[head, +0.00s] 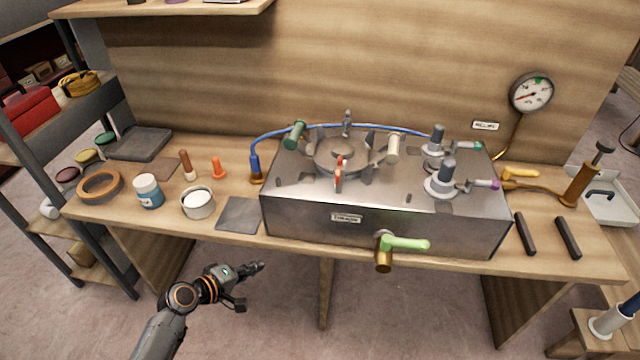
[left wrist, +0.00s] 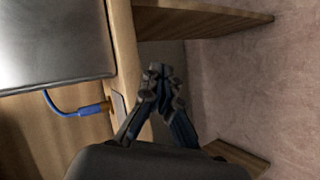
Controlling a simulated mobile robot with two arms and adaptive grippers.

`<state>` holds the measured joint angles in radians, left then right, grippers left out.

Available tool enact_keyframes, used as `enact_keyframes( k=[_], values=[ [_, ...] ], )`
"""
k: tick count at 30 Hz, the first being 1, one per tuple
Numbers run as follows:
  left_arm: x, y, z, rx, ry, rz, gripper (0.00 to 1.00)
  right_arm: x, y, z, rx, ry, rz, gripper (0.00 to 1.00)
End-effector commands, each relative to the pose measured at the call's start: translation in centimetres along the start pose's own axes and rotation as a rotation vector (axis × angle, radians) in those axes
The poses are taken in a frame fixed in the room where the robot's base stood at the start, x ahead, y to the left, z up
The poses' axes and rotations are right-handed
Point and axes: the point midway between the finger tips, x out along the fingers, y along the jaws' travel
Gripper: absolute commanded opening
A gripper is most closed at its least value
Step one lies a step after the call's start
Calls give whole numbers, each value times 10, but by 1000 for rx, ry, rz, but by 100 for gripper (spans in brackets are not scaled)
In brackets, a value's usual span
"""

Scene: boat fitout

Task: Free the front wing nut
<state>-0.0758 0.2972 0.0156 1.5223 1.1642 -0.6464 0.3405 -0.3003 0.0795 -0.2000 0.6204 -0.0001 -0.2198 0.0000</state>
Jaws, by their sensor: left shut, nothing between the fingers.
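A steel box (head: 385,200) stands on the workbench, with a round hatch (head: 340,153) on its top. Around the hatch are several clamp handles: a red-orange one at the front (head: 338,175), a green one (head: 295,133), a cream one (head: 393,147) and a grey one at the back (head: 347,120). The front one appears to be the front wing nut and stands upright. My left gripper (head: 255,271) is shut and empty, in front of the bench and well away from the hatch. Its closed fingers show in the left wrist view (left wrist: 160,75). My right gripper is out of view.
A green-handled valve (head: 403,244) juts from the box's front. A blue hose (head: 300,130) curves behind the hatch. Two capped fittings (head: 443,180) (head: 435,140) stand right of it. A white tin (head: 198,203), a jar (head: 148,191) and an orange cone (head: 218,168) stand left of the box.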

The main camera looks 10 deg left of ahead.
Motion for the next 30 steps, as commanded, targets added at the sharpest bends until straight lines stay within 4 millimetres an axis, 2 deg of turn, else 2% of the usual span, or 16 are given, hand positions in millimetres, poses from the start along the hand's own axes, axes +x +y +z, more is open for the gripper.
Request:
enact_keyframes(
  k=[1, 3, 6, 10, 12, 15, 25, 30],
  values=[
    [-8, 43, -10, -27, -13, 95, 0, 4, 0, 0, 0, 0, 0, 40],
    [-23, 95, -17, -63, -45, 210, 0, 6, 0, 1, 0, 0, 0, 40],
    [-47, 156, -19, -94, -102, 346, 0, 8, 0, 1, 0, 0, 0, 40],
    [-75, 207, -14, -112, -168, 462, 0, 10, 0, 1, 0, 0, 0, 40],
    [-84, 222, -12, -115, -191, 496, 0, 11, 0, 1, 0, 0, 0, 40],
    [-91, 233, -9, -118, -210, 520, 0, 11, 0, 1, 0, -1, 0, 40],
    [-92, 234, -9, -119, -211, 523, 0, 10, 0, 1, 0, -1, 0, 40],
    [-82, 242, -8, -122, -211, 526, 0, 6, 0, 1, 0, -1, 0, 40]
  ],
)
